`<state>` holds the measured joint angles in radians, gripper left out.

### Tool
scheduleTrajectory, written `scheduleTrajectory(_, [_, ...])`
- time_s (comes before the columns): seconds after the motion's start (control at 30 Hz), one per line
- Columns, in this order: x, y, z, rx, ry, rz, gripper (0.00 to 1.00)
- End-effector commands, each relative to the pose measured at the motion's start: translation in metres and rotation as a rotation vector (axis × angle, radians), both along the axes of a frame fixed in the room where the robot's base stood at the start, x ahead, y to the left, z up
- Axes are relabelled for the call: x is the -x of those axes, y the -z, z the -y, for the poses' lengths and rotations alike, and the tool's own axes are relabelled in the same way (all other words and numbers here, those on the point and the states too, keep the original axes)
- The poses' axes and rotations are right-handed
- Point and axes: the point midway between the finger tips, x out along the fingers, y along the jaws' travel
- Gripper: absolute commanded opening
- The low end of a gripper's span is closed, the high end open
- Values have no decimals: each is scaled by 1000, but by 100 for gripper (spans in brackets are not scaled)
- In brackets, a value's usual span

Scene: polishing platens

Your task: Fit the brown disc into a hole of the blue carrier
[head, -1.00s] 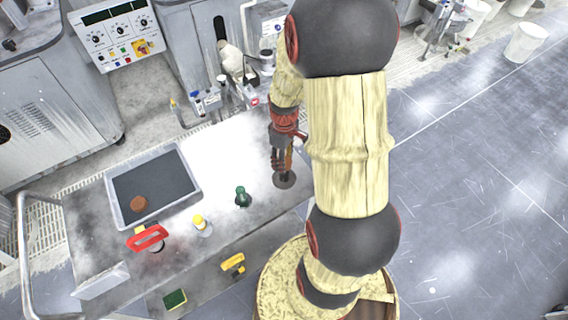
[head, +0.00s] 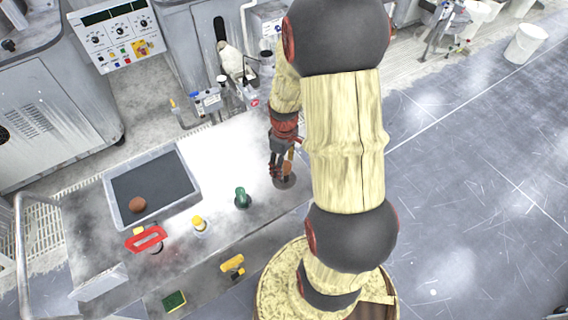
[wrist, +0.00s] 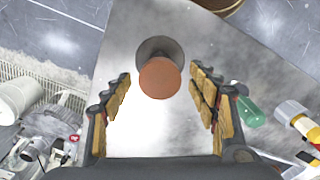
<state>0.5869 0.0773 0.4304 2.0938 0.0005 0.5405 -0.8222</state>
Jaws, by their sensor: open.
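A brown disc (head: 137,204) lies in the grey tray (head: 196,178) at the left of the table, near the tray's lower left corner. I cannot make out a blue carrier in either view. My gripper (head: 275,172) is open over the right end of the table, and its two fingers (wrist: 160,90) stand apart in the wrist view. A brown-topped upright piece (head: 289,166) with a dark round base stands beside the gripper. In the wrist view its round brown top (wrist: 160,78) shows between and just beyond the fingertips, with clear gaps on both sides.
A green piece (head: 242,197), a yellow-capped bottle (head: 199,225) and a red-handled item (head: 147,239) stand along the table's near side. A yellow-handled item (head: 233,264) and a green sponge (head: 174,300) lie lower down.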

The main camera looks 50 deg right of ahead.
Motion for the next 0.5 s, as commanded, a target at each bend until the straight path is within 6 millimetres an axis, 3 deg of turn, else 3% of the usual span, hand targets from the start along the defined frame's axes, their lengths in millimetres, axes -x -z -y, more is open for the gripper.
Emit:
scheduleTrajectory(0.27, [-1, -10, 0, 1, 0, 2, 59])
scheduleTrajectory(0.5, [-1, -56, 1, 3, 0, 5, 59])
